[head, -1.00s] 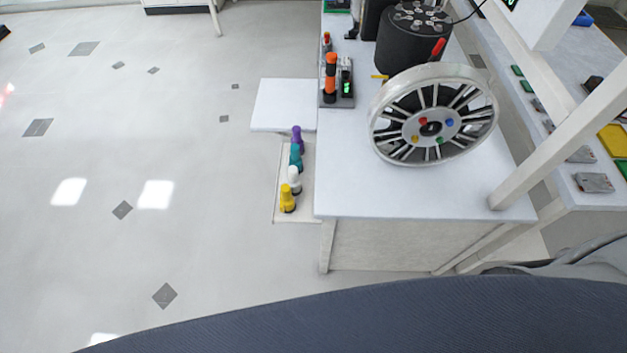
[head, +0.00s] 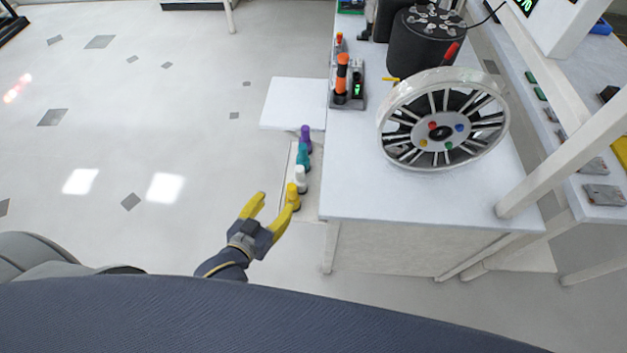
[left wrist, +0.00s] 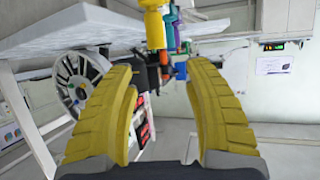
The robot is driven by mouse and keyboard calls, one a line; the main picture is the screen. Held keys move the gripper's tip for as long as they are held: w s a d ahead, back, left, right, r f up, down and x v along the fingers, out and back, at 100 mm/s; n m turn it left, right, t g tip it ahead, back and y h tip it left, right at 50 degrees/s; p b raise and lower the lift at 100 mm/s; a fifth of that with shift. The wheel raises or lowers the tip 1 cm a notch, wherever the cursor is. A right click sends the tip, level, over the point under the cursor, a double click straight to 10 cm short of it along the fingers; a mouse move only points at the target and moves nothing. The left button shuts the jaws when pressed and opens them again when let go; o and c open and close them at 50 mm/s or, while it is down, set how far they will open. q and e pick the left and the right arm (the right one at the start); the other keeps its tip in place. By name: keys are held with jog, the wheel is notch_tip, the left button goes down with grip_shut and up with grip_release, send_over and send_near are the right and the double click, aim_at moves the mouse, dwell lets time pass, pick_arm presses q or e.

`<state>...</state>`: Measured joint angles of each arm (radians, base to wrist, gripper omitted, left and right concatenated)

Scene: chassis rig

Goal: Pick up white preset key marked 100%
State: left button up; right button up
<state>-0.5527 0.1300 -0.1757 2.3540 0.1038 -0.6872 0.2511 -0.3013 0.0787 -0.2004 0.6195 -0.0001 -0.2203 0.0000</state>
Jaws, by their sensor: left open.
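The white preset key (head: 300,178) stands in a row of coloured keys on a low shelf at the left side of the workbench. Its 100% marking is too small to read. A yellow key (head: 292,196) stands nearest to me, with the teal key (head: 303,156) and purple key (head: 306,138) beyond the white one. My left gripper (head: 276,203) is open and empty, its yellow fingers close to the yellow key. My right gripper is not in view.
The workbench (head: 350,195) bears a wheel (head: 445,120) and an orange-and-black tool (head: 343,75) in a holder. Its left edge runs close beside the keys. A white side shelf (head: 292,102) lies beyond the row. The floor to the left is clear.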

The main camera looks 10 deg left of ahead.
pick_arm(q)
send_near(298, 175)
jog(key=x, duration=0.6)
jog(key=shift+w+a+f, duration=0.15)
jog(key=shift+w+f, duration=0.05)
jog(key=shift+x, duration=2.7)
jog(key=shift+s, duration=0.1)
grip_shut()
